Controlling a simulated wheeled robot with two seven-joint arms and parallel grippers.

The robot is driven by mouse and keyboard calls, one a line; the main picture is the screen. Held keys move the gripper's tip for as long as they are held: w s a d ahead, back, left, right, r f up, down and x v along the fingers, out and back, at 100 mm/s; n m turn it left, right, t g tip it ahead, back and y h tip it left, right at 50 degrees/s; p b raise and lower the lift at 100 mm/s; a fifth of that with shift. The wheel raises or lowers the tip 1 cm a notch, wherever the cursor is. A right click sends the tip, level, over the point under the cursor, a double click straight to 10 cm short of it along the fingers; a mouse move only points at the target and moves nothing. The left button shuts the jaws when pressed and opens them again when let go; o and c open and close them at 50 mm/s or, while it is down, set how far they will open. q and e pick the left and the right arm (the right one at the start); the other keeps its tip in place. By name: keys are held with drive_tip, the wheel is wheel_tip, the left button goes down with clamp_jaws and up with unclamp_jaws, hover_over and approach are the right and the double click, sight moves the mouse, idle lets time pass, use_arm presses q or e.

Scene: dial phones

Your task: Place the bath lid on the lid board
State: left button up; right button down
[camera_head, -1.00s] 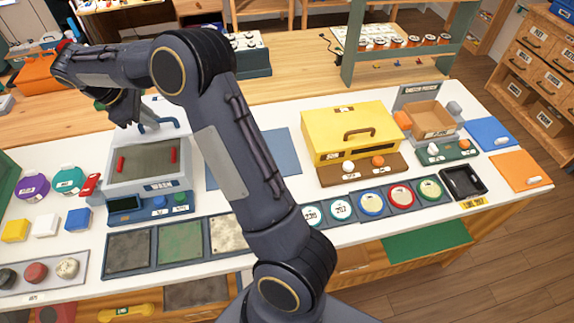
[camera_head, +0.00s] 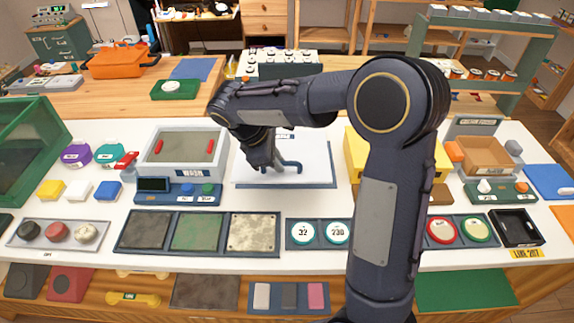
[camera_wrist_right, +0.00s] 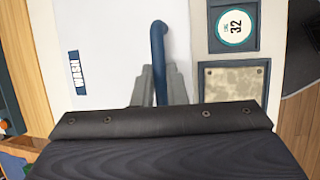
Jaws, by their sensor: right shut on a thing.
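The bath lid (camera_head: 311,158) is a flat white plate with a blue bar handle (camera_head: 292,166) and a "WASH" label. It lies over the blue lid board (camera_head: 334,180), right of the wash bath, and covers most of it. Whether it rests on the board or hovers just above it I cannot tell. My right gripper (camera_head: 270,168) is shut on the handle. In the right wrist view the jaws (camera_wrist_right: 157,86) close around the blue handle (camera_wrist_right: 158,50), with the white lid (camera_wrist_right: 105,40) below. My left gripper is out of view.
The open wash bath (camera_head: 180,148) with red clips stands left of the lid. Sample tiles (camera_head: 198,232) and numbered discs (camera_head: 303,232) lie in front. A yellow box (camera_head: 354,158) stands close on the right, partly hidden by my arm.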

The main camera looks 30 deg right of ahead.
sight(282, 150)
drive_tip(key=w+d+f, duration=0.1)
drive_tip(key=w+f, duration=0.1)
drive_tip(key=w+d+f, duration=0.2)
drive_tip(key=w+d+f+p, duration=0.1)
drive_tip(key=w+d+f, duration=0.1)
drive_tip(key=shift+f, duration=0.35)
drive_tip(key=f, duration=0.3)
drive_tip(key=shift+w+d+f+p, duration=0.15)
drive_tip(key=shift+w+f+p, duration=0.1)
drive_tip(key=shift+f+p, duration=0.15)
drive_tip(key=c, duration=1.5)
unclamp_jaws()
drive_tip(key=shift+o, duration=0.2)
